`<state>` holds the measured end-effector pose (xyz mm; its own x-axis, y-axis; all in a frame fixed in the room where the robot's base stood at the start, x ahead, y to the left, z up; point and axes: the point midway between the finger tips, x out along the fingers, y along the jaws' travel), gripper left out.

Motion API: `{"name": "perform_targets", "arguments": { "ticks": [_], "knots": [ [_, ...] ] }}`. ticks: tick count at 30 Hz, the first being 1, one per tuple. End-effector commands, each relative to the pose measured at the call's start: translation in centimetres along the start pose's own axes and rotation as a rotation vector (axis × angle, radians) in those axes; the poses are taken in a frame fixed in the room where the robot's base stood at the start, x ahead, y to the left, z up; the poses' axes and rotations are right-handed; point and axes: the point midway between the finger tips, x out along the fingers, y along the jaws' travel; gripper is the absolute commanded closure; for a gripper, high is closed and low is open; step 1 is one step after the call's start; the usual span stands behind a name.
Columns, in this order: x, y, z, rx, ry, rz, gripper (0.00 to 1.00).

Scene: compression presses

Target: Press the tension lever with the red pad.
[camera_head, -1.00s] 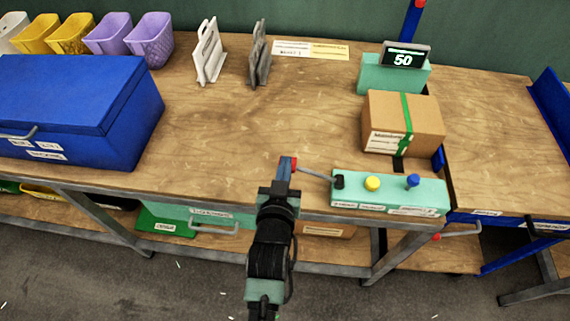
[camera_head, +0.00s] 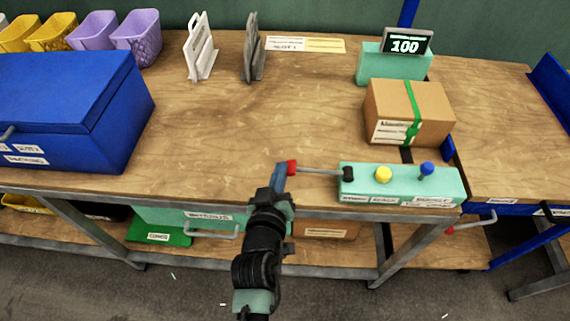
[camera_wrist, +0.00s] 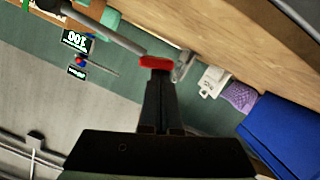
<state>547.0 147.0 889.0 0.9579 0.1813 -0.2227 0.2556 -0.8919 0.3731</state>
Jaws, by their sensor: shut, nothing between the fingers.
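The tension lever (camera_head: 320,171) is a thin grey rod running left from a dark pivot on the teal control box (camera_head: 400,197). The red pad (camera_head: 291,168) is at its left end, and the rod lies nearly level. My gripper (camera_head: 280,172) is shut and empty, with its tips right at the red pad. In the wrist view the red pad (camera_wrist: 155,62) is just beyond the tips of my gripper (camera_wrist: 157,76), which appear to touch it. The lever rod (camera_wrist: 110,33) also shows there. The display (camera_head: 405,46) reads 100.
The control box carries a yellow button (camera_head: 383,174) and a blue knob (camera_head: 427,168). A strapped cardboard box (camera_head: 390,100) stands behind it. A large blue case (camera_head: 60,110) sits on the left of the bench. The middle of the wooden bench top (camera_head: 270,120) is clear.

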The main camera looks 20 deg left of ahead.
Motion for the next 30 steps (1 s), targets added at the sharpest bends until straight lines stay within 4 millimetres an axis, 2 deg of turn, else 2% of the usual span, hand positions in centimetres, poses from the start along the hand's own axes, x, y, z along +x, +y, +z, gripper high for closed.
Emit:
{"name": "perform_targets", "arguments": {
  "ticks": [1,10,25,30],
  "knots": [
    [0.2,-0.3,1.0,-0.001,-0.005,0.0,1.0],
    [0.4,-0.7,1.9,0.002,-0.008,-0.002,1.0],
    [0.4,-0.7,1.9,0.004,-0.01,-0.002,1.0],
    [0.4,-0.1,0.7,0.003,-0.008,-0.001,1.0]
  ]
}}
